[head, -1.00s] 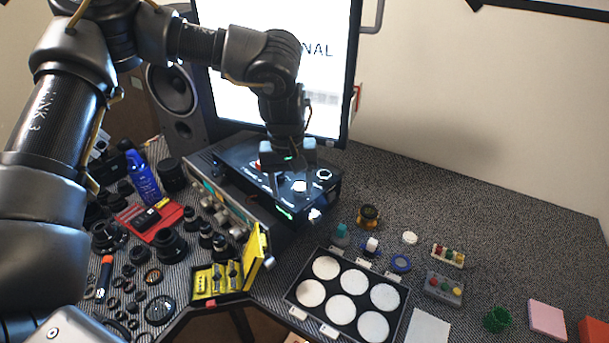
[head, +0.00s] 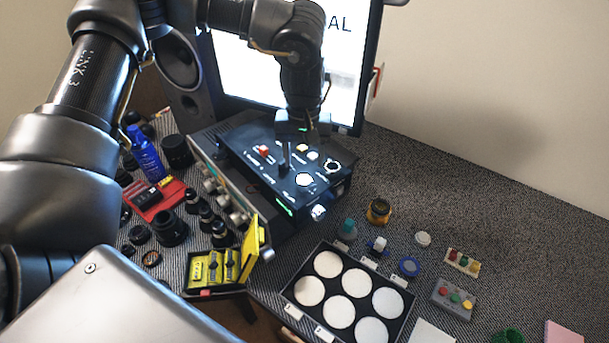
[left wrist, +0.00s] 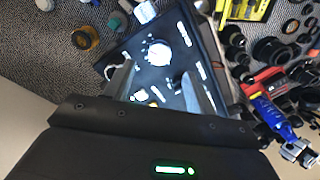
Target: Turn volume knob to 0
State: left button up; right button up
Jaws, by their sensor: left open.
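The black control box (head: 262,166) sits before the screen, with a round white knob (head: 304,180) on its top panel. That knob also shows in the left wrist view (left wrist: 158,53), with marks around it. I cannot read the labels well enough to say which knob is volume. A silver knob (head: 318,212) is on the box's near side. My left gripper (head: 301,160) is open over the panel, behind the white knob and apart from it. In the left wrist view its fingers (left wrist: 158,82) are spread with nothing between them. My right gripper is not in view.
A yellow case (head: 255,245) stands open in front of the box. A black tray (head: 290,294) with white discs lies to its right. A speaker (head: 183,75) and the screen (head: 240,72) stand close behind. The desk at right back is clear.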

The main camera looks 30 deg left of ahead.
aim_at(304, 179)
pick_arm(q)
notch_tip(304, 179, down, 6)
jog(key=shift+r+p, duration=0.15)
jog(key=shift+p, duration=0.5)
jog(key=shift+f, duration=0.65)
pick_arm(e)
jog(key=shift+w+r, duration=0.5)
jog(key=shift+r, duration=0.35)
pick_arm(q)
jog(key=c, duration=1)
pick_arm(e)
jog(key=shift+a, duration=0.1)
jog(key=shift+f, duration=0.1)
